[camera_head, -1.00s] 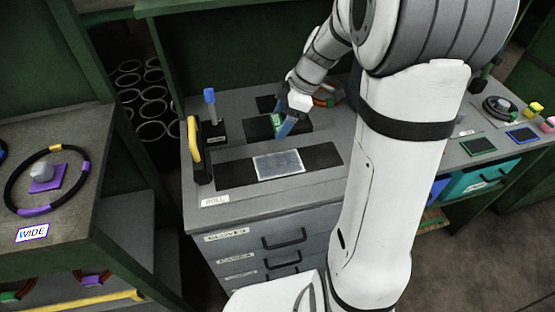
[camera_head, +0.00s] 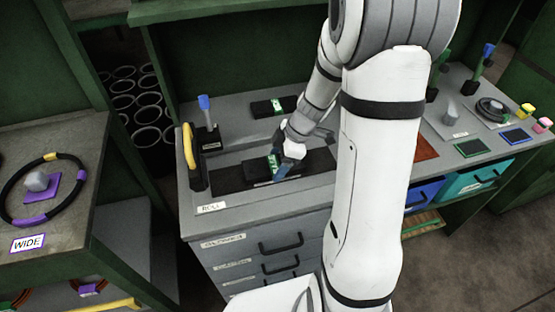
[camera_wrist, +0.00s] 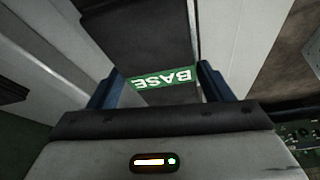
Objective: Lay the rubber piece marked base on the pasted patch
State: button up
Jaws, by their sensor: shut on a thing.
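The rubber piece marked base (camera_head: 316,159) is a black slab with a green label band. My gripper (camera_head: 283,172) is shut on it across that band. In the wrist view the word BASE shows on the green label (camera_wrist: 165,78) between the blue fingers of my gripper (camera_wrist: 157,88). The piece is over the long dark strip (camera_head: 226,177) on the grey bench. I cannot tell whether it touches the strip. The pale pasted patch is hidden under the piece and my gripper.
Another black slab with a green label (camera_head: 275,107) lies further back. A yellow-handled roller (camera_head: 191,152) and a blue-topped holder (camera_head: 206,120) stand left of the strip. A ring (camera_head: 45,188) lies on the left table marked WIDE. Coloured pads and posts fill the right.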

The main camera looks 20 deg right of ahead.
jog(key=shift+f+b, duration=0.1)
jog(key=shift+b, duration=0.2)
jog(key=o, duration=1.2)
jog(key=shift+c, duration=0.2)
jog(key=shift+r+p, duration=0.4)
jog(key=shift+p, duration=0.05)
jog(key=w+v, duration=0.1)
jog(key=v, duration=1)
jog(key=s+a+r+m+t+h, duration=0.1)
jog(key=s+a+r+m+h, duration=0.1)
jog(key=s+m, duration=0.6)
jog(key=s+a+r+m+h, duration=0.2)
jog(key=s+m, duration=0.5)
jog(key=s, duration=0.1)
jog(key=shift+a+r+m+t+h, duration=0.3)
jog(key=shift+m+t+h, duration=0.1)
